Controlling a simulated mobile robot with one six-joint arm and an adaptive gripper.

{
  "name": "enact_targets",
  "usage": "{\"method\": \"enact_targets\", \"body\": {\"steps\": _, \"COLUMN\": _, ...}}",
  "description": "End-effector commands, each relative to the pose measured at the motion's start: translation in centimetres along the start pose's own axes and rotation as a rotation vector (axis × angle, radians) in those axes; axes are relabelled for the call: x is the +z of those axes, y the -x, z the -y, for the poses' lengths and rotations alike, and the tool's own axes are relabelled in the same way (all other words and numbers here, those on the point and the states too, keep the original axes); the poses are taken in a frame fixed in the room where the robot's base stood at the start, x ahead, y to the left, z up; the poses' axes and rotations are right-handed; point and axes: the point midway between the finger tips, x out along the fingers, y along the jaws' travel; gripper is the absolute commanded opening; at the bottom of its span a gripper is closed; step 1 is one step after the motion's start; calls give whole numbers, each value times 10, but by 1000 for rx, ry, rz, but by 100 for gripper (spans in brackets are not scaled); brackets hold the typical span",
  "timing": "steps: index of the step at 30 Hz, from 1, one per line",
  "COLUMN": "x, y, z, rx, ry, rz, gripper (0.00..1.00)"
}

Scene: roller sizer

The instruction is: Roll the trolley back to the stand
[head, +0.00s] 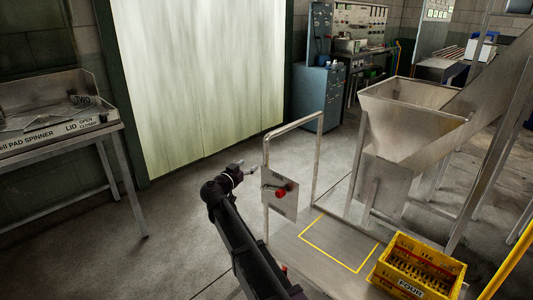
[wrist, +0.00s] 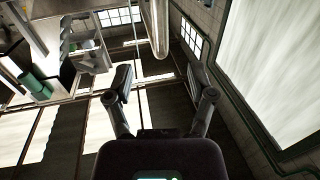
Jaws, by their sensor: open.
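A flat grey platform (head: 312,250) with a steel hoop handle (head: 293,123) looks like the trolley. A plate with a red knob (head: 280,192) is fixed on the handle's left post. My gripper (head: 249,168) is just left of that post in the head view. In the wrist view my gripper (wrist: 160,80) is open and empty. A steel tube (wrist: 160,28), probably the handle, shows ahead between the fingers' lines, beyond the tips. I cannot tell which thing is the stand. The trolley's wheels are not clearly seen.
A yellow crate (head: 403,287) marked FOUR sits at the right of the platform, beside a yellow outlined square. A steel hopper (head: 415,115) stands behind. A steel bench (head: 65,142) is at left. A blue cabinet (head: 318,95) is at back. Floor (head: 190,215) between is clear.

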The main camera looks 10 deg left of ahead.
Motion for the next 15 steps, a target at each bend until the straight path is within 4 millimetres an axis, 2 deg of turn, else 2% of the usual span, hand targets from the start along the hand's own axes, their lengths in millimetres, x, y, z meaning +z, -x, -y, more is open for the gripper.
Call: {"method": "enact_targets", "body": {"steps": 15, "x": 0, "y": -74, "z": 1, "rx": 3, "ry": 0, "rz": 0, "gripper": 71}}
